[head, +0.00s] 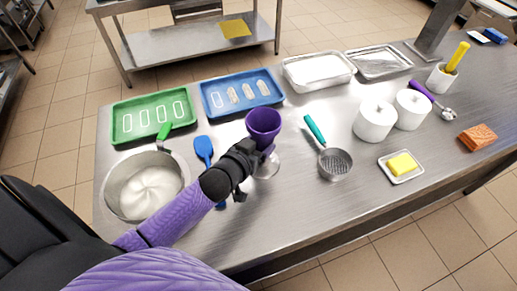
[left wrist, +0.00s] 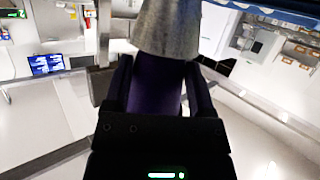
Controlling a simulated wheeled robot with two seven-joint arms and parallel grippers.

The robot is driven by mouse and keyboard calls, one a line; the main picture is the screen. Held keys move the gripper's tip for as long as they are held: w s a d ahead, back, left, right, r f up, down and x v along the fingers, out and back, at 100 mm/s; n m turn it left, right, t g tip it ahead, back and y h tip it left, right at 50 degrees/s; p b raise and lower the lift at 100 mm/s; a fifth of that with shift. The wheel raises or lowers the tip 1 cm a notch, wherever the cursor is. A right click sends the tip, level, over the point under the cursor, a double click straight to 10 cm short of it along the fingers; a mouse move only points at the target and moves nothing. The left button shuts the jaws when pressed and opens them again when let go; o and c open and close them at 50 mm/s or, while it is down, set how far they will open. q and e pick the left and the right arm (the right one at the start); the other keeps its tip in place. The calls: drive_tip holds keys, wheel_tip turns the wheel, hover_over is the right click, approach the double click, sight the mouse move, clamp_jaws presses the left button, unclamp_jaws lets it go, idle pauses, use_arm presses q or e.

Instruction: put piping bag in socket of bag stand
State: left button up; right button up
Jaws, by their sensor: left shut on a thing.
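The piping bag (head: 264,122) is purple, with its wide mouth facing up in the head view. My left gripper (head: 258,152) is shut on it from the left side. In the left wrist view the purple bag (left wrist: 158,85) sits between the two fingers of my left gripper (left wrist: 160,80), with a grey conical piece (left wrist: 168,30) beyond it. Below the bag in the head view is a pale round base (head: 267,166), seemingly of the bag stand. The gripper hides the join, so I cannot tell whether the bag is in the socket. My right gripper is not in view.
A steel bowl of white cream (head: 148,188) and a blue spatula (head: 204,150) lie left. Green (head: 120,125) and blue (head: 208,105) trays are behind. The front centre table is clear.

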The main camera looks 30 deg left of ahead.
use_arm(q)
drive_tip(key=shift+f, duration=0.1)
drive_tip(key=shift+f, duration=0.4)
drive_tip(key=o, duration=1.2)
drive_tip(key=shift+s, duration=0.1)
drive_tip(key=shift+o, duration=0.4)
drive_tip(key=shift+f, duration=0.15)
drive_tip(key=r+p+v, duration=0.1)
drive_tip(key=p+v, duration=0.1)
drive_tip(key=v, duration=1)
drive_tip(key=shift+r+p, duration=0.15)
drive_tip(key=shift+p, duration=0.15)
drive_tip(key=shift+a, duration=0.1)
